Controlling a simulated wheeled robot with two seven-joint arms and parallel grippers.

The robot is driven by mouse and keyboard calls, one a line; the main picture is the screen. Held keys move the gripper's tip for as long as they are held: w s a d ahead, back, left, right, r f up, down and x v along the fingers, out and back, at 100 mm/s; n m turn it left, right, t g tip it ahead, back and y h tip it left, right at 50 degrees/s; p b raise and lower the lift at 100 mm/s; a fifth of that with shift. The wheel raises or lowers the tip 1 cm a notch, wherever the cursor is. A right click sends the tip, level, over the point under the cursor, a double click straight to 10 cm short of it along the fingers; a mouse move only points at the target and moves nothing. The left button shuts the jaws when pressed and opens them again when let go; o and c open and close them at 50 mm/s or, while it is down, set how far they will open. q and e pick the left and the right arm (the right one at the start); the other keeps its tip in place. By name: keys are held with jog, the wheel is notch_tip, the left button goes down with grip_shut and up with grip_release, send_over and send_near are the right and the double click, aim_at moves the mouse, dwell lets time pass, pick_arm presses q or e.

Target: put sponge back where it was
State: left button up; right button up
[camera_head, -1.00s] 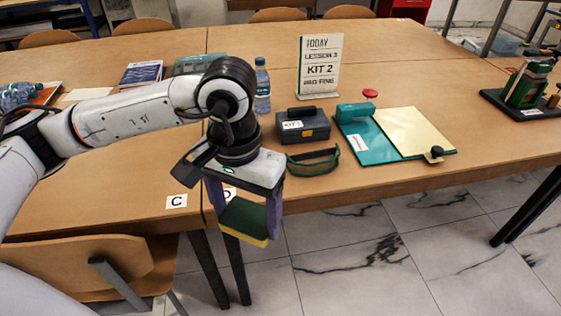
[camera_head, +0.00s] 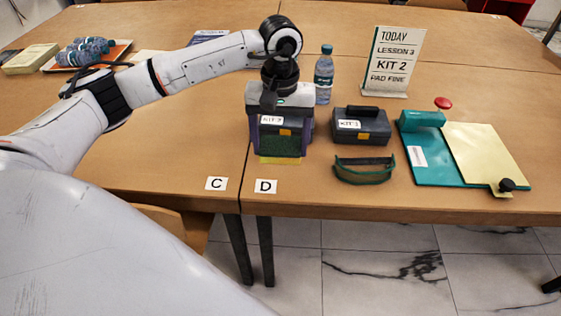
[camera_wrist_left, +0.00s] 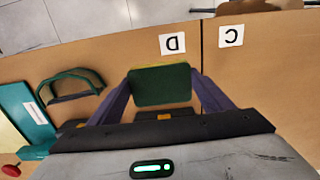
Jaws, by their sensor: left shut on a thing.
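My left gripper (camera_head: 280,148) is shut on the sponge (camera_head: 280,143), a green pad with a yellow layer showing at its lower edge. The sponge is held in front of a dark kit box (camera_head: 271,120), whose label I cannot read surely. In the left wrist view the sponge (camera_wrist_left: 160,85) sits between the two purple fingers (camera_wrist_left: 162,92). The gripper covers much of that box; whether the sponge touches the table or box, I cannot tell. Card D (camera_head: 265,186) and card C (camera_head: 216,184) lie at the table's front edge. My right gripper is not in view.
Green-framed goggles (camera_head: 364,171) and the KIT 1 box (camera_head: 362,126) are right of the gripper. A water bottle (camera_head: 324,75) stands behind. A teal board (camera_head: 425,150) and lesson sign (camera_head: 394,62) are further right. Table (camera_head: 330,200) near the cards is clear.

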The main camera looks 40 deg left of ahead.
aim_at(281, 147)
pick_arm(q)
jog(key=shift+f, duration=2.9)
jog(key=shift+f, duration=0.2)
jog(key=o, duration=1)
jog(key=shift+c, duration=0.2)
jog(key=shift+r, duration=0.1)
notch_tip(281, 147, up, 12)
jog(key=shift+r, duration=0.15)
